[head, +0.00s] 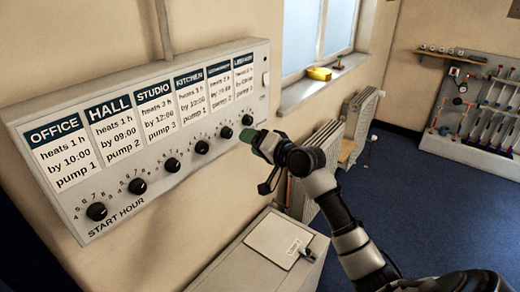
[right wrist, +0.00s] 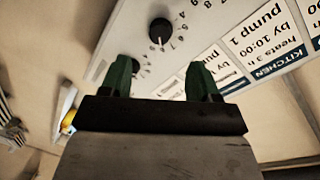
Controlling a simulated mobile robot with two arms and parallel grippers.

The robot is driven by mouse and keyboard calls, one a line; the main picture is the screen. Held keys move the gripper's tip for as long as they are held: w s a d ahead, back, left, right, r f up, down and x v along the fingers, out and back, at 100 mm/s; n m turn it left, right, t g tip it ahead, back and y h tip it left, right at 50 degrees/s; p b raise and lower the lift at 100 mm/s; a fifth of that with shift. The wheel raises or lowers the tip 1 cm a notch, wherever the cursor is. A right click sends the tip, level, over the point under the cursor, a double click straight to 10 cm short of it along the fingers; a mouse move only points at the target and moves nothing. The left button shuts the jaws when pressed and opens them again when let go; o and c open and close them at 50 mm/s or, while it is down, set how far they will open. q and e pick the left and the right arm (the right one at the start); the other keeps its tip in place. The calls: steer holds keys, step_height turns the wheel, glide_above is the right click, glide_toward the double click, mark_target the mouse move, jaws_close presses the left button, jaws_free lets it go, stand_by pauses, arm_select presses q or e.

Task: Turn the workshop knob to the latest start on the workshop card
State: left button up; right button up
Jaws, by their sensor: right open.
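The white heating panel (head: 75,130) carries a row of cards above a row of black knobs. The fifth card (head: 220,88) has a dark header that looks like WORKSHOP; its small text is blurred. The knob below it (head: 226,132) shows clearly in the right wrist view (right wrist: 160,31), beyond the fingers, with its white mark pointing down in that picture. The last knob (head: 247,119) is partly behind a finger in the wrist view (right wrist: 135,66). My right gripper (head: 265,143) is open and empty, just off the panel's right end, touching no knob. My left gripper is out of view.
A grey cabinet (head: 230,268) stands below the panel. A radiator (head: 318,150) and a window sill with a yellow object (head: 319,74) are to the right. A pipe-and-tool board (head: 478,105) stands at far right.

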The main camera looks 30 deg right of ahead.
steer(key=v, duration=0.2)
steer(key=shift+s, duration=0.25)
stand_by(0.3)
step_height(320, 180, down, 30)
steer(key=s+g+h+b, duration=0.2)
steer(key=g+h, duration=0.1)
steer(key=g, duration=0.2)
steer(key=s+a+f+n+g+h, duration=0.1)
steer(key=s+f+n+g, duration=0.1)
steer(key=s+f, duration=0.7)
steer(key=s+a+f+n+g, duration=0.2)
steer(key=s+f, duration=0.3)
steer(key=f, duration=0.8)
steer(key=s+a+f+n+g, duration=0.2)
steer(key=s+f, duration=0.3)
steer(key=s, duration=0.6)
steer(key=s+a+f+n+g+b, duration=0.1)
steer(key=s+a+f, duration=0.3)
steer(key=s, duration=0.7)
steer(key=s+a+f+n+g+b, duration=0.1)
steer(key=s+a+f+n+g, duration=0.2)
steer(key=s+f, duration=0.5)
steer(key=s+n, duration=0.1)
steer(key=s, duration=0.3)
steer(key=shift+a, duration=0.15)
